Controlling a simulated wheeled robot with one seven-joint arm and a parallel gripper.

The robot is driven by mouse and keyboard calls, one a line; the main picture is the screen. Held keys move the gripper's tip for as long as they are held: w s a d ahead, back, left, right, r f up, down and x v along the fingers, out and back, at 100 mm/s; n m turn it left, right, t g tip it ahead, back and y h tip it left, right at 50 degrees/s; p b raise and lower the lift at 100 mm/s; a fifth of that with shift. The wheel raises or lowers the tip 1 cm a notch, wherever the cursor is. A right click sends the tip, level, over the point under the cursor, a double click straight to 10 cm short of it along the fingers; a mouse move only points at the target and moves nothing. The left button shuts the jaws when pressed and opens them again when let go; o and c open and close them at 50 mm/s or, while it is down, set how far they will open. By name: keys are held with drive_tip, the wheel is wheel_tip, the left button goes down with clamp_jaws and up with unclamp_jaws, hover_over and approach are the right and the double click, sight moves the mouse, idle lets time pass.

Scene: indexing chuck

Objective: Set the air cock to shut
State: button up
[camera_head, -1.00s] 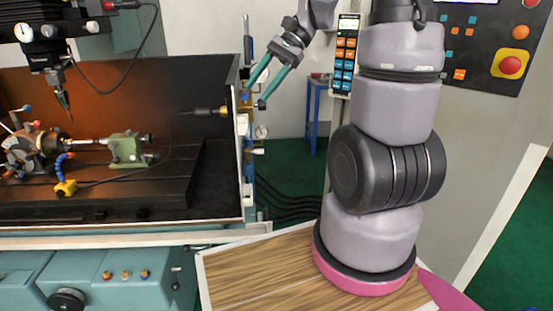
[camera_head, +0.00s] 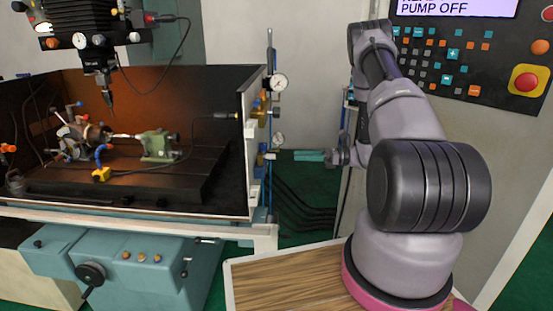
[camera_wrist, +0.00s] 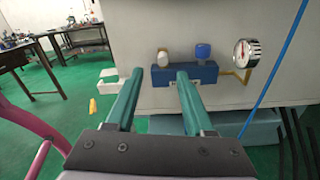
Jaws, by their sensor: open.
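My gripper (camera_wrist: 160,73) is open and empty, with its two teal fingers apart. In the wrist view its fingertips appear in front of a blue block (camera_wrist: 205,74) on a pale machine wall. The block carries a white knob (camera_wrist: 163,57) and a blue knob (camera_wrist: 203,51). A white fitting (camera_wrist: 108,76) and a small yellow piece (camera_wrist: 93,107) show left of the fingers. I cannot tell for sure which part is the air cock. In the head view my gripper (camera_head: 312,156) points left towards the fittings on the enclosure's end, with a gap between.
A round gauge (camera_wrist: 246,53) sits right of the block, and a thin blue line (camera_wrist: 277,65) runs beside it. Another gauge (camera_head: 277,81) is higher on the enclosure's end. Dark hoses (camera_head: 302,208) hang below. A control panel (camera_head: 470,50) stands at right.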

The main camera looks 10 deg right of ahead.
sight(273, 157)
drive_tip(key=x, duration=1)
drive_tip(key=shift+w+f, duration=0.2)
drive_tip(key=shift+f, duration=0.15)
clamp_jaws()
